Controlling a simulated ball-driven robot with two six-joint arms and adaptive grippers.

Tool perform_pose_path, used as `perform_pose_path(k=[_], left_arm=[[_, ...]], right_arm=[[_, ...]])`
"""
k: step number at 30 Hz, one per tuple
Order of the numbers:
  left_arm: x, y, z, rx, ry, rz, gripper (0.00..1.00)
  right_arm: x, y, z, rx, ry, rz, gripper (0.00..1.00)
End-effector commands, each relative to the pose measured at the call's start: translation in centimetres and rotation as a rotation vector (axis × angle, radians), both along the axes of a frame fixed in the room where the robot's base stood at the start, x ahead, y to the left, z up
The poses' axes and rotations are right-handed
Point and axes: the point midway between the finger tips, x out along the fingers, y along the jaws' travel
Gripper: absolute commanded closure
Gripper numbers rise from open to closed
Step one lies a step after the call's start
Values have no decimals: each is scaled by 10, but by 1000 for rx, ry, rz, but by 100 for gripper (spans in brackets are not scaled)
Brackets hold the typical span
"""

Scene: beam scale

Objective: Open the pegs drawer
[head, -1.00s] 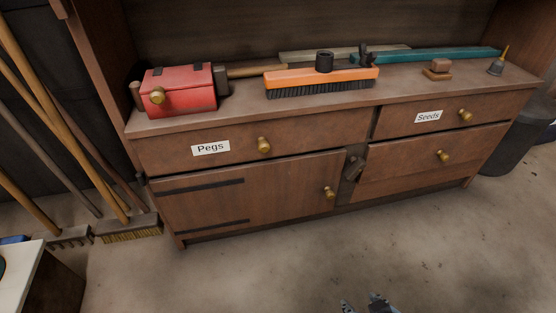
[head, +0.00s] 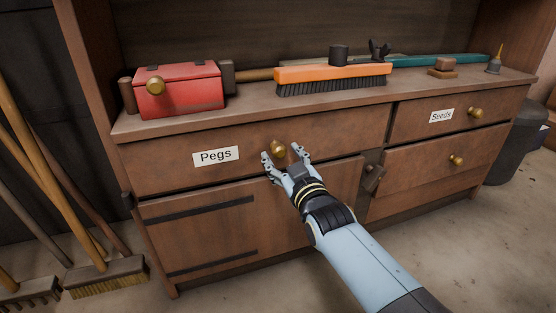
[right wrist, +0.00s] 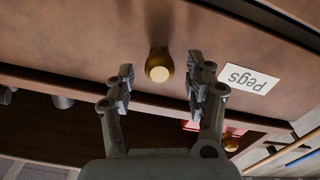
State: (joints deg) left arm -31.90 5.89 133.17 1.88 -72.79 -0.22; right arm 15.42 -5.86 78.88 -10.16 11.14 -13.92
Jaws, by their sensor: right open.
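The pegs drawer (head: 165,178) is shut in the upper left of the wooden cabinet, with a white "Pegs" label (head: 216,156) on its front. Its round brass knob (head: 278,149) shows just beyond my right fingertips. My right gripper (head: 284,155) is open, its fingers to either side of and just short of the knob. In the right wrist view the knob (right wrist: 159,66) sits between and beyond the two fingertips (right wrist: 160,82), and the label (right wrist: 249,79) is to the right. I see no contact with the knob. My left gripper is not in view.
A red toolbox (head: 180,90) and an orange brush (head: 332,76) lie on the cabinet top. The seeds drawer (head: 415,122) is shut at right. A cupboard door (head: 215,225) is below the pegs drawer. Brooms (head: 105,275) lean at left.

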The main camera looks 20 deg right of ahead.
Motion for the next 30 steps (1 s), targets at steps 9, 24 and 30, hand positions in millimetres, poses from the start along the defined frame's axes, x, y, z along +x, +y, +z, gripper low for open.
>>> perform_pose_path(k=[9,24,30], left_arm=[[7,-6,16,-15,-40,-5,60],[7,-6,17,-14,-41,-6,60],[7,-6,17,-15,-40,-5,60]], right_arm=[[28,1,-1,1,2,0,46],[28,1,0,0,2,0,81],[28,1,-1,0,2,0,100]])
